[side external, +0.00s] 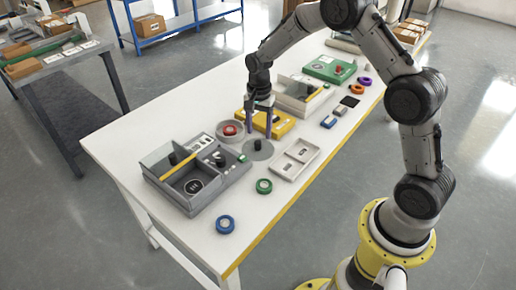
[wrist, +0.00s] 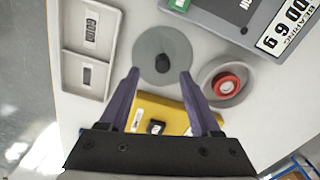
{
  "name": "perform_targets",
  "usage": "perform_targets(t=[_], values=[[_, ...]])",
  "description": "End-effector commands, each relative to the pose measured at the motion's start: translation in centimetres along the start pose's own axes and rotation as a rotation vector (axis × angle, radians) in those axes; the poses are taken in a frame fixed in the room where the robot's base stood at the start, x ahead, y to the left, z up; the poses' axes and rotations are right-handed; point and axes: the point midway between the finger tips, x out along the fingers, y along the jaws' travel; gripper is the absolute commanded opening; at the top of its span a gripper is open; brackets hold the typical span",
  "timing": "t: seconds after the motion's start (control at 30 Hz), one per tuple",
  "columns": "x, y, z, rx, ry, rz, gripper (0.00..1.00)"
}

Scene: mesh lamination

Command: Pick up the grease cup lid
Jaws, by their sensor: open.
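A round grey-green lid with a black knob (side external: 257,150) lies flat on the white table; it also shows in the wrist view (wrist: 146,48). My gripper (side external: 259,134) is open and empty, pointing down over the lid. In the wrist view its two purple fingertips (wrist: 160,74) stand apart at the lid's near edge, with the knob a little beyond and between them. Whether the tips touch the lid is unclear. A round grey cup (side external: 220,135) with a red ring inside stands beside the lid; it also shows in the wrist view (wrist: 210,96).
A yellow box (side external: 283,127) lies close behind the gripper. A pale two-compartment tray (side external: 277,168) is right of the lid, and a grey divided box (side external: 208,192) is to its left.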

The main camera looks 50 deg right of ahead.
Motion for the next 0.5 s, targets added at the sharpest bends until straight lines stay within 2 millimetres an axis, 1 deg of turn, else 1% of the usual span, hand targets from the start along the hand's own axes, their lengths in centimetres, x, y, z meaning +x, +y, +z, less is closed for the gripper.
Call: perform_targets(t=[0.3,0.4,0.5], values=[[4.2,-0.4,-0.1,0.000,-0.001,0.003,0.64],[4.9,-0.4,-0.1,0.000,-0.001,0.001,0.64],[5.1,-0.4,-0.1,0.000,0.000,0.000,0.64]])
